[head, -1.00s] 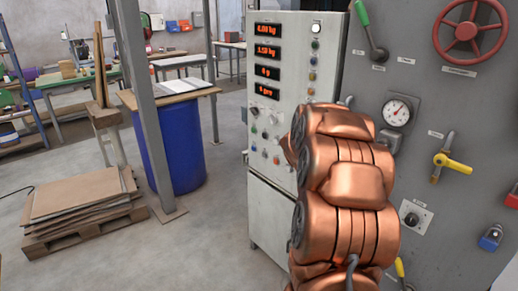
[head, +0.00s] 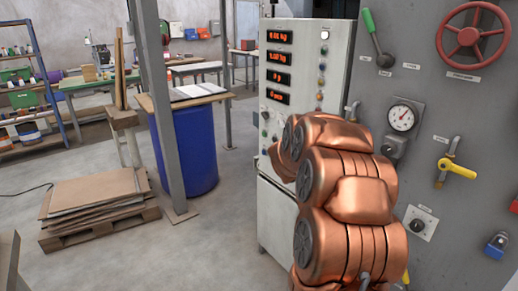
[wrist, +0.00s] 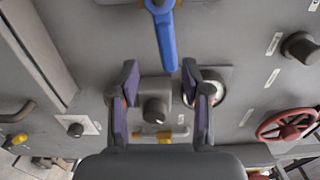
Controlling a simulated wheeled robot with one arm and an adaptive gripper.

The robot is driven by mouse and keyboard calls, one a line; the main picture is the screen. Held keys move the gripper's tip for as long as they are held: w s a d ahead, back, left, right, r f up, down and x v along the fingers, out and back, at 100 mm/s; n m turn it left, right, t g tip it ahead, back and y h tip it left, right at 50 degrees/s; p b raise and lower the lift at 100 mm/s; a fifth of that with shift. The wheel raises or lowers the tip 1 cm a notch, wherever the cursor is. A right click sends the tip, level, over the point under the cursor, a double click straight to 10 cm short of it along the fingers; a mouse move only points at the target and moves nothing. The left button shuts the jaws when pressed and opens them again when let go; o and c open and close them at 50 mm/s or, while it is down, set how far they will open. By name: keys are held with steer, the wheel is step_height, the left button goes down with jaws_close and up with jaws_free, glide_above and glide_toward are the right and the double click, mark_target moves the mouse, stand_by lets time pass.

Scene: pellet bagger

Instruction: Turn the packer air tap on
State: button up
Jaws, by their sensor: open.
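In the head view a tap with a yellow handle (head: 457,168) sits on the grey machine panel (head: 480,125), below and right of a pressure gauge (head: 402,118). In the wrist view a blue lever handle (wrist: 165,38) hangs from the top edge, pointing down. The labels are too small to read, so I cannot tell which one is the packer air tap. My gripper (wrist: 159,72) is open and empty. Its two fingers spread either side of a grey box with a black knob (wrist: 155,110), with the blue handle's lower end near the gap. My copper arm hides the gripper in the head view.
A red handwheel (head: 473,37), a green-handled lever (head: 373,32) and a blue padlock (head: 496,246) are on the panel. A control cabinet (head: 275,200) with red displays stands left of my arm.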

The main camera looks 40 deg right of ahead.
steer(key=w+a+n+t+y, duration=0.3)
steer(key=w+a+n, duration=0.1)
steer(key=a, duration=0.4)
steer(key=w+a+f+n+t+y+b, duration=0.1)
steer(key=w+a+n+t+y, duration=0.2)
steer(key=a, duration=0.5)
steer(key=w+a+f+n+t+y, duration=0.1)
steer(key=w+a+n+t+y, duration=0.2)
steer(key=w+a+n+t, duration=0.2)
steer(key=shift+w+a+n, duration=1)
steer(key=shift+w+a, duration=0.55)
steer(key=shift+w, duration=0.45)
